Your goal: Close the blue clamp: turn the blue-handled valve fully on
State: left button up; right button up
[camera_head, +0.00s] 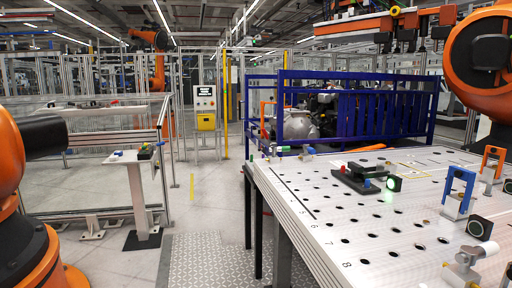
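A blue arch-shaped handle (460,185) stands upright on a silver mount at the right of the perforated white table (330,235). A black square piece (480,227) is just in front of it. I cannot tell from this view whether this handle is the valve or how far it is turned. Neither of my grippers shows in the view.
An orange arch (493,160) stands behind the blue one. A blue rack (385,112) is beyond the table. Left stands a white pedestal (138,195); floor between is clear.

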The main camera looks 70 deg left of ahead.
aim_at(306, 149)
jog(key=u, duration=2)
jog(key=i+j, duration=0.7)
jog(key=j, duration=0.15)
jog(key=i+j, duration=0.75)
jog(key=j, duration=0.15)
jog(key=i+j, duration=0.7)
jog(key=j, duration=0.15)
